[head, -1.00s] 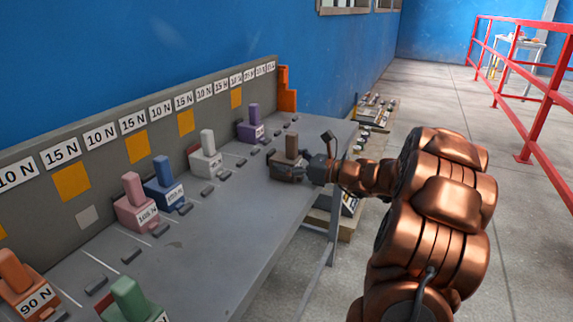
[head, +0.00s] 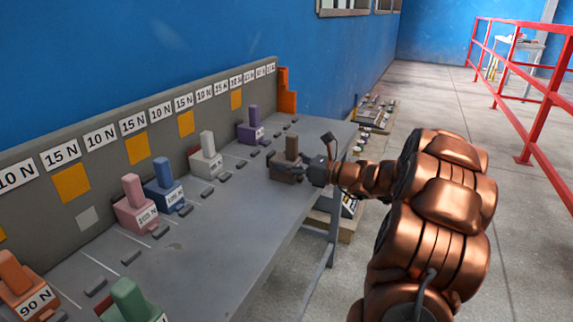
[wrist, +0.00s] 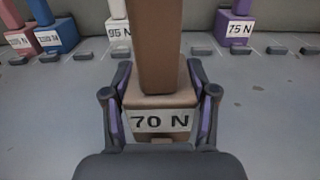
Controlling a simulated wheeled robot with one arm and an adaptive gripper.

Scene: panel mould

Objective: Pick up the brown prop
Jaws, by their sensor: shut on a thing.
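The brown prop (head: 290,158) stands upright on the grey bench (head: 225,235), near its front edge in the head view. It has a block base with an upright post. In the wrist view the brown prop (wrist: 158,88) fills the middle, and its front label reads 70 N. My gripper (head: 290,172) reaches it from the right. In the wrist view the fingers of my gripper (wrist: 160,118) lie along both sides of the base and are shut on it. The underside of the prop is hidden, so I cannot tell whether it is lifted.
Purple (head: 250,128), white (head: 206,158), blue (head: 164,188), pink (head: 135,208), orange (head: 24,290) and green (head: 130,300) props stand along the bench. Small dark blocks lie between them. A labelled back panel (head: 110,158) rises behind. A red railing (head: 535,100) stands at right.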

